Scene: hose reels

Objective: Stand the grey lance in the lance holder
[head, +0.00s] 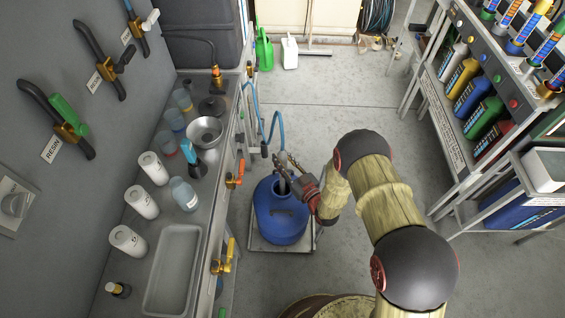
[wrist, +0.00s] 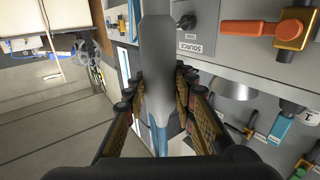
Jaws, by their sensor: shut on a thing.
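My gripper (head: 291,173) is shut on the grey lance (head: 284,158), above the blue drum (head: 282,218). In the wrist view, the lance (wrist: 157,45) runs lengthwise between the two fingers of my gripper (wrist: 160,75). A blue hose (head: 275,125) runs from near the lance towards the bench; blue also shows below the fingers in the wrist view. The lance's lower end is near the drum's mouth, and I cannot tell if it is inside. I cannot pick out the lance holder with certainty.
The drum stands on a pale square platform (head: 256,243). The bench (head: 185,235) at left carries bottles, white jars and a funnel (head: 205,131). Orange (head: 235,181) and yellow (head: 224,257) valve handles jut from its front. Racks (head: 455,110) stand at right; floor is clear between.

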